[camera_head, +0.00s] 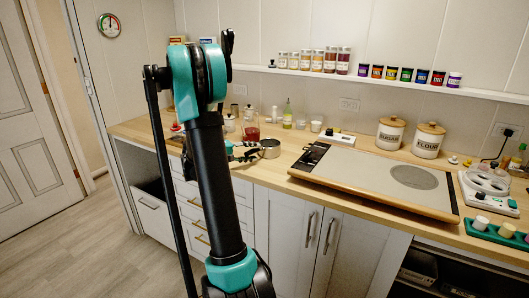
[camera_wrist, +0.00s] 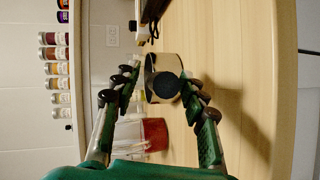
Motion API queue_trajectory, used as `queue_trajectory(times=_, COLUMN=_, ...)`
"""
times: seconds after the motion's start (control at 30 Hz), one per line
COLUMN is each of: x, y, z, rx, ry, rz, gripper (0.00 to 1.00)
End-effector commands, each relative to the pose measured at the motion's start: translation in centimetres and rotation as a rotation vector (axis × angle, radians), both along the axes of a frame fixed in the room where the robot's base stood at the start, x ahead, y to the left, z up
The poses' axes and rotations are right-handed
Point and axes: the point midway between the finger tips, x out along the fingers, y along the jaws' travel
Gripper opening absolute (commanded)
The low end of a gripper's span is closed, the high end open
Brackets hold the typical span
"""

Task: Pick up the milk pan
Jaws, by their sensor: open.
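The milk pan (camera_head: 270,148) is a small metallic pan on the wooden counter, left of the large grey board. In the wrist view the pan (camera_wrist: 152,62) shows between and beyond my fingertips, with a dark round shape in front of its side; I cannot tell if that is its handle end. My gripper (camera_wrist: 158,84) is open, its two green fingers with dark tips spread on either side of the pan. I see no clear contact. In the head view my gripper (camera_head: 241,153) is small and partly hidden behind my arm, just left of the pan.
A glass vessel with red contents (camera_head: 251,131) stands close behind the pan; it also shows in the wrist view (camera_wrist: 155,133). The large board (camera_head: 375,178) lies to the right. Sugar (camera_head: 390,133) and flour canisters (camera_head: 428,140) stand behind it. Spice jars line a wall shelf (camera_head: 400,82).

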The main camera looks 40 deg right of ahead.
Motion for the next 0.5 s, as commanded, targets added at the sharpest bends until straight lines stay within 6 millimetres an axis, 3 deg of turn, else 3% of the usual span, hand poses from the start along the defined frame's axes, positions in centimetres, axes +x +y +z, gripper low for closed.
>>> queue_trajectory(times=0.23, x=0.00, y=-0.40, z=-0.11, rx=0.000, ry=0.001, rz=0.002, gripper=0.43)
queue_trajectory(times=0.5, x=-0.01, y=-0.39, z=-0.11, rx=0.000, ry=0.001, rz=0.001, gripper=0.10)
